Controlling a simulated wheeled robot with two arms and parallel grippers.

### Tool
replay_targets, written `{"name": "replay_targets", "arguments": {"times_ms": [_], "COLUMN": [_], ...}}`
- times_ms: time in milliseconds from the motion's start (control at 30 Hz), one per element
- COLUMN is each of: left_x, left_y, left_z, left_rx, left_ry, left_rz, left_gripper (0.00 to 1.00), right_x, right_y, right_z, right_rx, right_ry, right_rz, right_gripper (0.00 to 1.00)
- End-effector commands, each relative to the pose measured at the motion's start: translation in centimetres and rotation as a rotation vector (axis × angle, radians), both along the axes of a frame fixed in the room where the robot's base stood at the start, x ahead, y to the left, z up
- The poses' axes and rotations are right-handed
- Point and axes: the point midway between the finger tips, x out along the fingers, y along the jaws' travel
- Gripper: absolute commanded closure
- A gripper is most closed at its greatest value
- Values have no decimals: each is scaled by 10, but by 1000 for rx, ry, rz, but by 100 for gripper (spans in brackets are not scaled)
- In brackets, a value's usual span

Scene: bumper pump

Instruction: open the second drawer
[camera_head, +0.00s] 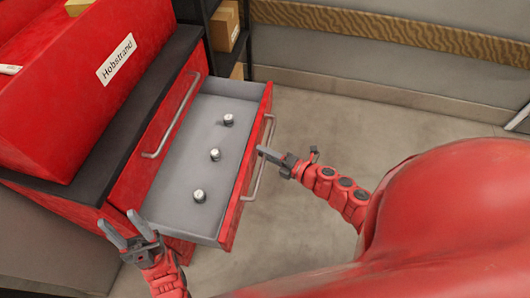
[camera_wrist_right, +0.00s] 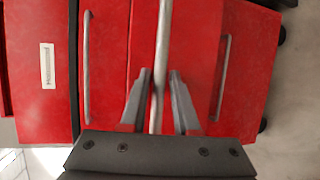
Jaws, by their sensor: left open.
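The second drawer (camera_head: 238,205) of the red cabinet stands pulled out, its grey inside showing. Three small metal cylinders (camera_head: 214,154) stand in it. Its handle (camera_head: 257,170) is a pale bar on the red front. My right gripper (camera_head: 262,152) is at this handle, outside the drawer. In the right wrist view the handle bar (camera_wrist_right: 164,35) runs between the two fingers of my right gripper (camera_wrist_right: 160,75), which are parted with small gaps beside the bar. My left gripper (camera_head: 122,224) is open and empty near the drawer's near left corner.
The top drawer above is closed, with its own handle (camera_head: 171,118). A red box labelled Hobstrand (camera_head: 80,85) sits on the dark cabinet top. A shelf with cardboard boxes (camera_head: 224,27) stands behind. The floor (camera_head: 340,120) right of the drawer is clear.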

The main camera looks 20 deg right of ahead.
Motion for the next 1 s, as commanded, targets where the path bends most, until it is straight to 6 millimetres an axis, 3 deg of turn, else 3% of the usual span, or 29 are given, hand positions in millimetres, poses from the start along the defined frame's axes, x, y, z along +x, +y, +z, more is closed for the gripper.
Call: {"name": "replay_targets", "arguments": {"times_ms": [367, 1000], "left_x": [0, 0], "left_y": [0, 0], "left_z": [-1, -2], "left_rx": [0, 0], "left_ry": [0, 0], "left_rz": [0, 0], "left_gripper": [50, 50], "right_x": [-7, -125], "right_y": [-5, -77], "right_z": [2, 27], "right_rx": [-1, -1], "right_ry": [-2, 3], "right_rz": [-2, -6], "right_gripper": [70, 70]}}
